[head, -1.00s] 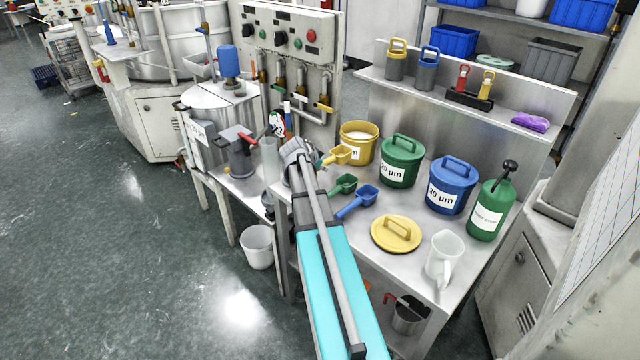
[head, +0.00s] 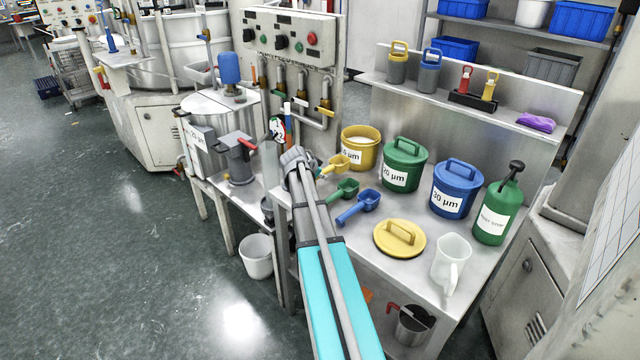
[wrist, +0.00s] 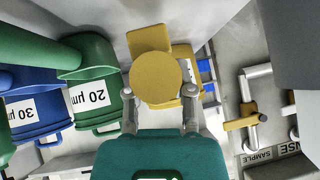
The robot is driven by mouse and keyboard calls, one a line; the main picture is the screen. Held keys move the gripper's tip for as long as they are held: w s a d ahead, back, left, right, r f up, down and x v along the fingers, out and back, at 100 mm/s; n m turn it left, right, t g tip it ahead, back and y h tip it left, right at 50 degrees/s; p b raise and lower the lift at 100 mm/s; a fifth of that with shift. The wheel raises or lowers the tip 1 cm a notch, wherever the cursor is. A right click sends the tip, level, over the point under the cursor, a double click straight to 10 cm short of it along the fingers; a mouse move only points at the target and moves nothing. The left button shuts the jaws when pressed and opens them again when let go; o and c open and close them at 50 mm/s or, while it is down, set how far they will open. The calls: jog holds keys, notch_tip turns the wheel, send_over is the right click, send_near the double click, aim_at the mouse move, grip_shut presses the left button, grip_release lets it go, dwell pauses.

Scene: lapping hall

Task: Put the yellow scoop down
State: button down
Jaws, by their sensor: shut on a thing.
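The yellow scoop (head: 338,162) is held by my gripper (head: 322,172) in front of the yellow tub (head: 366,153) with pale contents. In the wrist view my gripper (wrist: 158,108) has its two fingers on either side of the scoop's round yellow handle end (wrist: 157,78). The scoop's bowl (wrist: 149,38) shows beyond it. Whether the scoop touches the steel bench (head: 408,204) is unclear. Part of the scoop's handle is hidden by my gripper.
A green scoop (head: 347,187) and a blue scoop (head: 368,200) lie close by on the bench. Behind are the green tub (head: 402,168) and blue tub (head: 453,190). A yellow lid (head: 399,239) and a clear jug (head: 451,262) stand nearer the front. Pipes and valves (head: 300,103) are left.

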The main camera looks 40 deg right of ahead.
jog(key=shift+w+d+f+b, duration=0.15)
jog(key=shift+w+f+b, duration=0.05)
jog(key=shift+f+b, duration=0.25)
jog(key=shift+w+d+f+b, duration=0.1)
jog(key=shift+w+f+b, duration=0.1)
jog(key=shift+f+b, duration=1.3)
jog(key=shift+f, duration=0.1)
jog(key=shift+f, duration=0.1)
jog(key=shift+c, duration=2.4)
grip_release()
jog(key=shift+p+v, duration=0.65)
jog(key=shift+v, duration=0.3)
jog(key=p+v, duration=0.7)
jog(key=v, duration=0.3)
jog(key=shift+s+a, duration=0.1)
jog(key=shift+a, duration=0.15)
